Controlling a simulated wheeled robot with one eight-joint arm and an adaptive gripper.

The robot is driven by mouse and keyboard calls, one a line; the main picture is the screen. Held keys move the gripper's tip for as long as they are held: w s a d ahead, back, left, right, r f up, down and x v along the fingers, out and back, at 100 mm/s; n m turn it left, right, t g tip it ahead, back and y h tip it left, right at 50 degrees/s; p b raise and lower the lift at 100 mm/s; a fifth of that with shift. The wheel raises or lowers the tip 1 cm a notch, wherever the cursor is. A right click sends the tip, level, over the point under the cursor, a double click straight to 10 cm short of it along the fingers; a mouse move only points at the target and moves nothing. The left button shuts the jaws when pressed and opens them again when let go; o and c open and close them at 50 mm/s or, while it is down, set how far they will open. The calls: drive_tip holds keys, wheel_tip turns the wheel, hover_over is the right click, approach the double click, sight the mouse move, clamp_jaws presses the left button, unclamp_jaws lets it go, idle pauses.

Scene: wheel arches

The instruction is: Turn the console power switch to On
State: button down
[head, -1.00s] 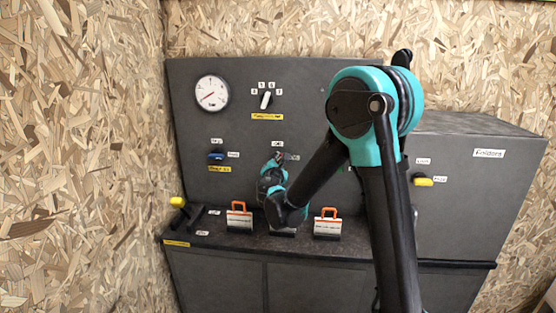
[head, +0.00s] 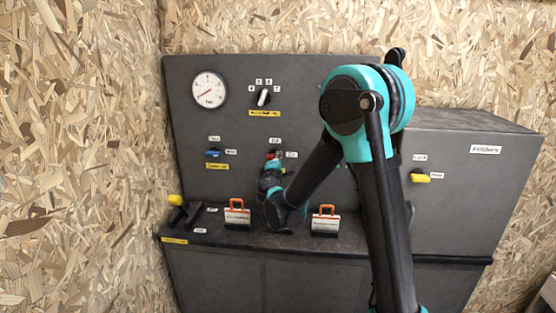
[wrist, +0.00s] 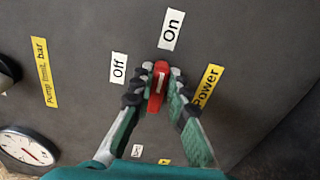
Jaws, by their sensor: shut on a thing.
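The power switch is a red knob (wrist: 158,86) with a white mark, on the grey console panel. In the wrist view its long axis points toward the "On" label (wrist: 171,29). The "Off" label (wrist: 118,67) is to its left and the yellow "Power" label (wrist: 207,86) to its right. My gripper (wrist: 157,88) is shut on the knob, one finger on each side. In the head view a bit of the red knob (head: 272,155) shows above my gripper, and the gripper hides most of it.
A gauge (head: 209,90), a black selector (head: 263,96) and a blue switch (head: 214,153) are on the panel. A yellow-knobbed lever (head: 175,201) is at the left.

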drive_tip(key=shift+f+m, duration=0.1)
drive_tip(key=shift+m, duration=0.2)
idle(0.4)
drive_tip(key=c, duration=1.5)
unclamp_jaws()
drive_tip(key=shift+s, duration=0.1)
drive_tip(key=s, duration=1.2)
drive_tip(key=shift+a, duration=0.15)
drive_tip(key=shift+w, duration=0.1)
